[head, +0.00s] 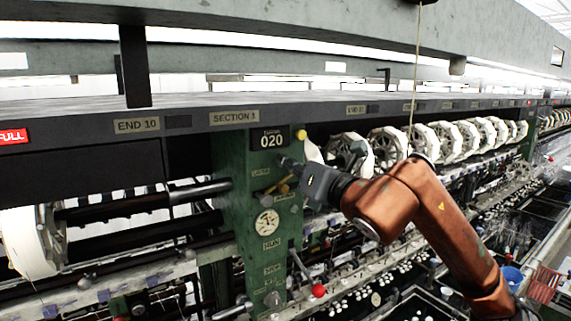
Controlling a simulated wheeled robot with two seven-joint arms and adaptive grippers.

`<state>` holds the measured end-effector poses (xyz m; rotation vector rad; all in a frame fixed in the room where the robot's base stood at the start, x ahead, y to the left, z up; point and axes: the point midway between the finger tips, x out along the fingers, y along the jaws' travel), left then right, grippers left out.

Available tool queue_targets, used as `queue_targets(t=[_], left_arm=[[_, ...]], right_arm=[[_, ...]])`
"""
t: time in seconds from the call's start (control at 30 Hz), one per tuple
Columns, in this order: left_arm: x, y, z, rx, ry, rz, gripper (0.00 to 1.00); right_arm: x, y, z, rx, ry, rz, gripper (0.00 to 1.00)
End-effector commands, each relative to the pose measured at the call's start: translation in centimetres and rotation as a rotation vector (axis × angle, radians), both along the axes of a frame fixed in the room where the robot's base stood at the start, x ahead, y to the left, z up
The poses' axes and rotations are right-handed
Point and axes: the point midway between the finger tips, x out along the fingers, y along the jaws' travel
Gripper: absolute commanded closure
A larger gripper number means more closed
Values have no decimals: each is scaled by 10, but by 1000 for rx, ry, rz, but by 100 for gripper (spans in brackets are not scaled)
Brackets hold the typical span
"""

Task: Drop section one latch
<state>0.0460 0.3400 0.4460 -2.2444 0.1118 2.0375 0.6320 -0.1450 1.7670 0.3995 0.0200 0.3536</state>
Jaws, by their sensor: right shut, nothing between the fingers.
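A small yellow-tipped lever (283,189), which may be the section one latch, sits on the post below that plate. My right gripper (284,161) reaches in from the right at the post's face, just above this lever. It is shut and holds nothing. Its dark body hides part of the post, and I cannot tell whether the tips touch anything. My left gripper is not in view.
Below are a round gauge (267,222) and a lever with a red knob (318,291). White reels (388,147) line the right, and another reel (31,242) is at the left. A dark overhead rail (190,123) runs above.

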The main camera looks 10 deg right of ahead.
Motion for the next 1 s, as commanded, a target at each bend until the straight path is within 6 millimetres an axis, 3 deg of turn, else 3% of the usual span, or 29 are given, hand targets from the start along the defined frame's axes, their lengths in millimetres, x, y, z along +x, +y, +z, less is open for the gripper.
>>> queue_targets(t=[0.37, 0.63, 1.0], left_arm=[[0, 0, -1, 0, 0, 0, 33], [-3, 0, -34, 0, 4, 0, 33], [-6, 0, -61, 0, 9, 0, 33]], right_arm=[[-6, 1, 12, 1, -2, 0, 100], [-51, -16, 5, 0, -3, -1, 100], [-118, -40, 4, 0, -4, -1, 100]])
